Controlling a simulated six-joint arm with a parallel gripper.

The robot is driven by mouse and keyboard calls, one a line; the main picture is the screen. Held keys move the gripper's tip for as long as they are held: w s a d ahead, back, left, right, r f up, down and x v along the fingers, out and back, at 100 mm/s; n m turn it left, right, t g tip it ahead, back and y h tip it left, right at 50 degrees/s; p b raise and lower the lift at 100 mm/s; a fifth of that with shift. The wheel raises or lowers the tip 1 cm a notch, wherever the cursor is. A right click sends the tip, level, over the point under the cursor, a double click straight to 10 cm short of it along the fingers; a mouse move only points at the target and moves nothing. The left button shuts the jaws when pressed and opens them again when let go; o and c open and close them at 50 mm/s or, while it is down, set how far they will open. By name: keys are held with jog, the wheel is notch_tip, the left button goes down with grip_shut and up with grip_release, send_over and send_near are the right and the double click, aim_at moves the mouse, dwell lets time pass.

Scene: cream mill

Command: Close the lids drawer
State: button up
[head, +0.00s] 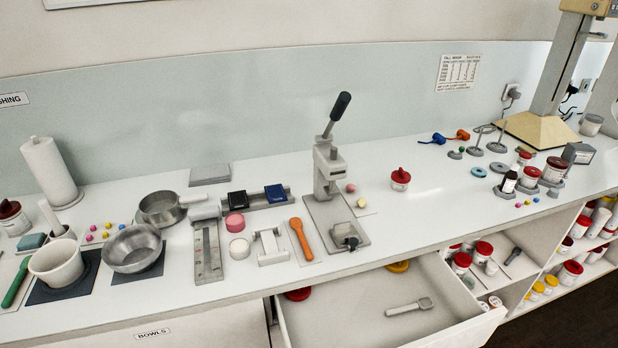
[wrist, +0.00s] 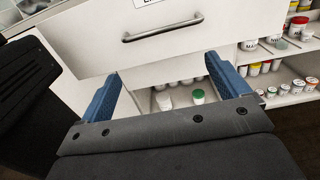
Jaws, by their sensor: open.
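A white drawer (head: 352,304) is pulled out from under the counter in the head view. A red lid, a yellow lid (head: 398,266) and a grey scoop-like tool (head: 409,307) show in it. Its front label is not visible in the head view. In the wrist view, a white drawer front (wrist: 225,22) with a metal bar handle (wrist: 163,27) faces me; its label is cut off at the top edge. My gripper (wrist: 163,68) is open and empty, its blue fingers apart. The fingertips appear below the handle and not around it; touching the front cannot be told. The head view does not show my gripper.
A closed drawer labelled BOWLS (head: 153,333) is left of the open one. Shelves (head: 545,287) with red-lidded and yellow-lidded jars are to the right. The counter (head: 420,225) above carries a lever press (head: 327,175), bowls and small tools.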

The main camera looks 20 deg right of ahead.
jog(key=shift+s+a+r, duration=0.15)
jog(key=shift+r, duration=0.1)
jog(key=c, duration=0.3)
jog(key=a+r+g, duration=0.1)
jog(key=a, duration=0.1)
jog(key=s+a+r+g, duration=0.1)
jog(key=a+r, duration=0.1)
jog(key=shift+s+r, duration=0.1)
jog(key=shift+s, duration=0.05)
jog(key=c, duration=1.5)
jog(key=shift+a+r, duration=0.1)
jog(key=shift+a, duration=0.15)
grip_shut()
jog(key=w+f, duration=0.2)
jog(key=w, duration=1.1)
jog(key=shift+w+f, duration=0.35)
jog(key=shift+f, duration=0.05)
jog(key=w, duration=2.2)
jog(key=shift+w+a, duration=0.1)
jog(key=shift+w, duration=0.75)
jog(key=shift+w+r, duration=0.1)
jog(key=shift+r, duration=0.05)
